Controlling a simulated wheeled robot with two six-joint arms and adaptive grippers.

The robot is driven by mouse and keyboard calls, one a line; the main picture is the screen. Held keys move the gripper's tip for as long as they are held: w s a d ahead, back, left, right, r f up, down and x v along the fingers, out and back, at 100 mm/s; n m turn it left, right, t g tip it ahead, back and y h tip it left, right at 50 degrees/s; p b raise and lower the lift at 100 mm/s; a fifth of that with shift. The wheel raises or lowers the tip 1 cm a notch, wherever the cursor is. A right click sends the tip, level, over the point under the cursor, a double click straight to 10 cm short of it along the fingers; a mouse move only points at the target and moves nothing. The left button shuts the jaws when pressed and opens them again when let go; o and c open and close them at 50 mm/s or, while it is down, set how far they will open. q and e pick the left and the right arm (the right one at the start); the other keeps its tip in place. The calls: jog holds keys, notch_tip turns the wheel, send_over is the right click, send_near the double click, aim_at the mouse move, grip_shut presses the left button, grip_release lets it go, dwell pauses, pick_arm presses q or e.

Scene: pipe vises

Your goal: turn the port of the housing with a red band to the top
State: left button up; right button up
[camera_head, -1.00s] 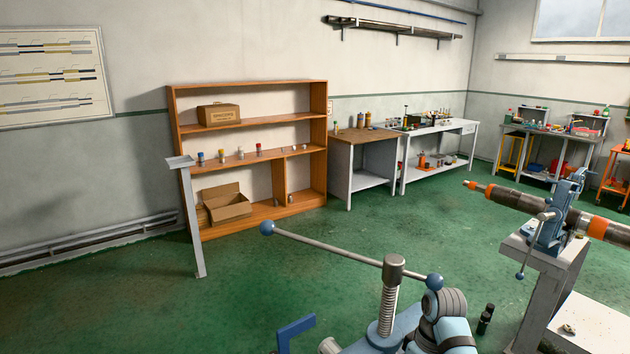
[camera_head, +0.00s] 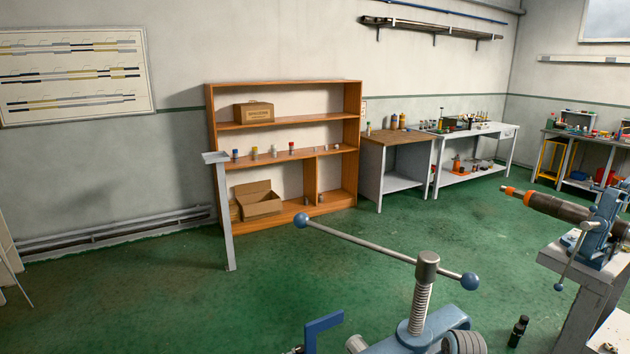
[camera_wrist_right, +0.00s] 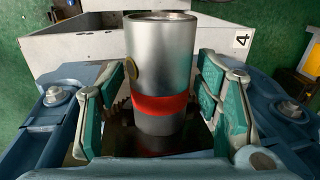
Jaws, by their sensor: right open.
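In the right wrist view the housing (camera_wrist_right: 158,55), a bare metal cylinder with a red band (camera_wrist_right: 160,105) near its lower end, stands between the fingers of my right gripper (camera_wrist_right: 165,95). The teal fingers are open, one on each side, with a gap visible to the housing. A round brass-coloured port (camera_wrist_right: 130,69) shows on the housing's left side. The housing's lower end is partly hidden in shadow. The housing is not seen in the head view, and neither gripper's fingers show there. My left gripper is in neither current view.
A vise screw (camera_head: 422,300) with a long ball-ended handle (camera_head: 365,243) stands in the foreground. Another vise (camera_head: 600,225) at the right holds a dark pipe with orange bands. In the wrist view a grey box (camera_wrist_right: 75,50) lies behind the housing. Green floor is open towards the shelf (camera_head: 284,95).

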jog(key=shift+w, duration=0.1)
jog(key=c, duration=1.1)
jog(key=shift+a+r+h+p, duration=0.1)
jog(key=shift+r+h+p, duration=0.1)
jog(key=shift+h+p, duration=0.35)
jog(key=shift+f+t+h, duration=0.2)
jog(key=shift+t+h, duration=0.05)
jog(key=shift+t, duration=0.15)
jog(key=shift+s+a+t+h, duration=0.15)
jog(key=shift+t+h, duration=0.15)
jog(key=shift+h, duration=0.25)
jog(key=shift+s+a+t+h, duration=0.15)
jog(key=shift+t+h, duration=0.15)
jog(key=shift+h, duration=0.25)
jog(key=t+h, duration=0.1)
jog(key=h, duration=0.1)
jog(key=shift+h, duration=0.3)
jog(key=o, duration=1.3)
jog(key=shift+o, duration=0.3)
jog(key=shift+s+f, duration=0.1)
